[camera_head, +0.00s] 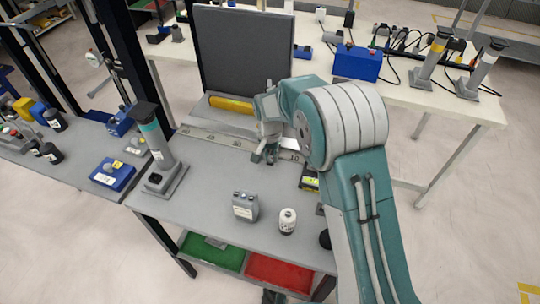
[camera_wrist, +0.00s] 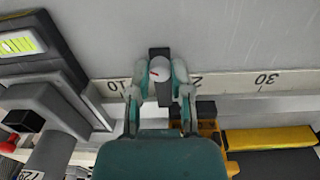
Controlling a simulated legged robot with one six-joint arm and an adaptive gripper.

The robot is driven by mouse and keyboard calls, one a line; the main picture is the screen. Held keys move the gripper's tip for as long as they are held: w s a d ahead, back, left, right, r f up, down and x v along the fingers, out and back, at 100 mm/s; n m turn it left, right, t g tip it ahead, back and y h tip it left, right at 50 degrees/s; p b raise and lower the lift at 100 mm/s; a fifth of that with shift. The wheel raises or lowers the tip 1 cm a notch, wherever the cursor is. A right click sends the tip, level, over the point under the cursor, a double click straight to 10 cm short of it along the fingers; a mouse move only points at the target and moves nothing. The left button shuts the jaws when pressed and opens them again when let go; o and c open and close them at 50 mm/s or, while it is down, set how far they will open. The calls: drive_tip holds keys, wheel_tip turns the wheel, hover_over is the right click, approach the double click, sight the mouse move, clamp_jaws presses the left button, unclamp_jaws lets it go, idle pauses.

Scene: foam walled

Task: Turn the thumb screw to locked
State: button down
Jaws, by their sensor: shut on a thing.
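In the head view my gripper (camera_head: 265,157) is low over the back of the grey bench, at the rail (camera_head: 205,138). The knob cannot be made out there.
A dark upright panel (camera_head: 245,60) with a yellow cylinder (camera_head: 231,104) stands behind my gripper. A grey post (camera_head: 155,140), a grey box (camera_head: 245,206) and a white bottle (camera_head: 287,221) stand on the bench (camera_head: 200,195). The bench's left middle is clear.

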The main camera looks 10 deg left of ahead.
drive_tip(key=shift+w, duration=0.1)
idle(0.4)
drive_tip(key=c, duration=0.5)
unclamp_jaws()
drive_tip(key=shift+f, duration=0.1)
drive_tip(key=shift+c, duration=0.2)
wheel_tip(320, 180, up, 12)
drive_tip(key=shift+a, duration=0.2)
drive_tip(key=shift+w, duration=0.1)
